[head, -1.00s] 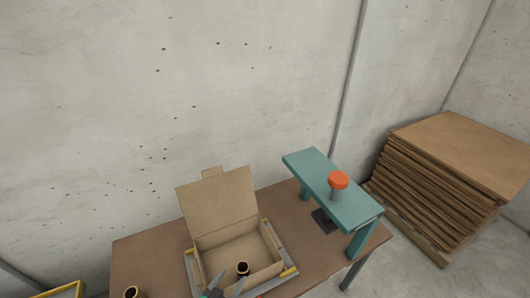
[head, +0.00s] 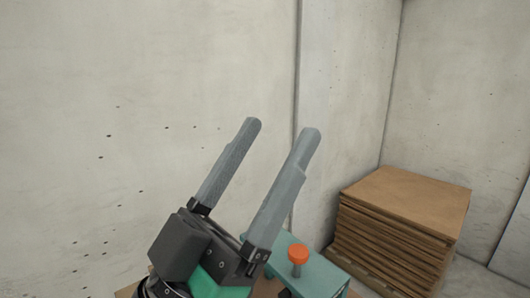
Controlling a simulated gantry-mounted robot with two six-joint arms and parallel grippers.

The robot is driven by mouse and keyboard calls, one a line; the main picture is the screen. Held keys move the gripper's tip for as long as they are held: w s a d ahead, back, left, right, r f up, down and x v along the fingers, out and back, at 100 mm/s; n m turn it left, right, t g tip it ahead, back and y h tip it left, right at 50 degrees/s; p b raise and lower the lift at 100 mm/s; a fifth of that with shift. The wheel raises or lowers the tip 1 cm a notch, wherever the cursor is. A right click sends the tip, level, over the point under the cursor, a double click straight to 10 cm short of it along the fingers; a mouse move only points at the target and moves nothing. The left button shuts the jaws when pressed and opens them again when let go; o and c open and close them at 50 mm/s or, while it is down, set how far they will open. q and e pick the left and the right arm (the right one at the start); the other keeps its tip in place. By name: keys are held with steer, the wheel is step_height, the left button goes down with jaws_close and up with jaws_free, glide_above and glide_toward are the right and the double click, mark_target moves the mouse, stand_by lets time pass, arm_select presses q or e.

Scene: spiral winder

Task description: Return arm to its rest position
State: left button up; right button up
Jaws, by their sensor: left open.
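My left gripper (head: 283,130) is large in the head view, close to the camera. Its two grey fingers point up and to the right, spread apart, with nothing between them. The black and green gripper body is at the lower middle. The gripper covers much of the table, and the cardboard box does not show now. My right gripper is not in view.
A teal press frame (head: 318,277) with an orange knob (head: 298,254) stands just right of the gripper, partly hidden by it. A stack of brown boards (head: 405,220) is at the right. Concrete walls are behind; the space above the gripper is clear.

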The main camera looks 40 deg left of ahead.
arm_select(q)
step_height(320, 180, up, 22)
steer(key=p, duration=2.2)
step_height(320, 180, down, 15)
steer(key=b, duration=1.5)
steer(key=shift+s+f+h+b, duration=0.2)
steer(key=shift+h+b, duration=0.1)
steer(key=shift+b, duration=0.1)
